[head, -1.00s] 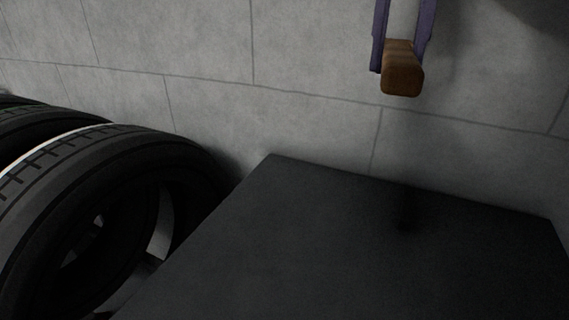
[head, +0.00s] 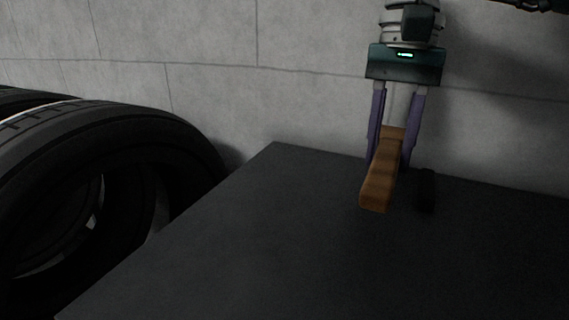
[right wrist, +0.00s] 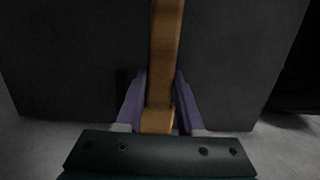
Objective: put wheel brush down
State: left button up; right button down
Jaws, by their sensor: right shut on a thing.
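The wheel brush (head: 381,177) shows as a long wooden brown bar. My right gripper (head: 390,160) is shut on it, with a purple finger on each side, over the back part of the dark table top (head: 260,240). A dark shadow lies on the top just right of the brush; I cannot tell for sure whether the brush touches the top. In the right wrist view the brush (right wrist: 165,50) runs up the picture from between the fingers (right wrist: 160,105), and its far end is cut off. My left gripper is not in view.
Large black tyres (head: 110,150) stand to the left of the table top. A grey block wall (head: 220,60) rises behind it. The front and left of the top are clear.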

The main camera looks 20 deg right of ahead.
notch_tip(320, 180, down, 5)
dwell(0.3)
jog(key=shift+f+b, duration=0.15)
jog(key=shift+b, duration=0.15)
jog(key=c, duration=0.5)
grip_release()
